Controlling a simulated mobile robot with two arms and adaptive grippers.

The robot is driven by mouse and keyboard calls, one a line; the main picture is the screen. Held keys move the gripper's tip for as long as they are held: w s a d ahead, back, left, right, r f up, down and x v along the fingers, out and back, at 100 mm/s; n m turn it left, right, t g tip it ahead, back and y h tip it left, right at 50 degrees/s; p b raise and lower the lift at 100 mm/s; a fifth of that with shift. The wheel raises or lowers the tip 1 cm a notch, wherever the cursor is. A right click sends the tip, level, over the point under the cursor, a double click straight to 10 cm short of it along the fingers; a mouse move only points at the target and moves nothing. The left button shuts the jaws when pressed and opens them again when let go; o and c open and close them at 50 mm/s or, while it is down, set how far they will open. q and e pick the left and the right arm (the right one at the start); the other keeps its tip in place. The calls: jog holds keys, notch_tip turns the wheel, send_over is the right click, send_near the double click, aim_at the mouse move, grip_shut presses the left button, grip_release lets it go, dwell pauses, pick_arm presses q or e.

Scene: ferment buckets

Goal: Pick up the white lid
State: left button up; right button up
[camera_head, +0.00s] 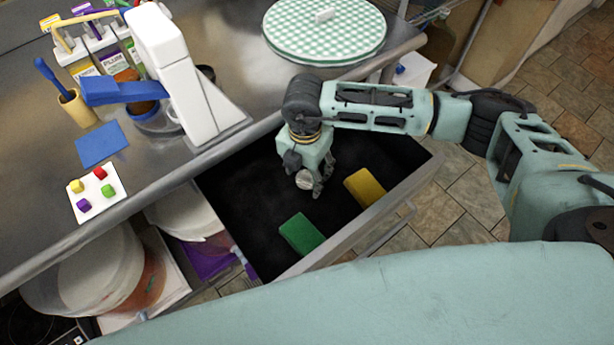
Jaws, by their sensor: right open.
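My right gripper (309,191) points down into the open black drawer (240,200), fingers apart. A small pale round thing (304,180) shows right at its fingers. It may be the white lid, and I cannot tell whether the fingers touch it. A yellow block (365,188) and a green block (301,234) lie in the drawer, to the right of and below the gripper. My left gripper is out of view.
A green-checked round board (325,28) lies on the steel counter (225,50). A white stand machine (182,75) with a blue arm, a blue mat (101,144) and a white card with coloured cubes (97,192) are left. Buckets (95,272) stand below the counter.

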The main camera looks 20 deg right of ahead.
jog(key=shift+c, duration=0.5)
jog(key=c, duration=0.8)
jog(key=shift+c, duration=0.3)
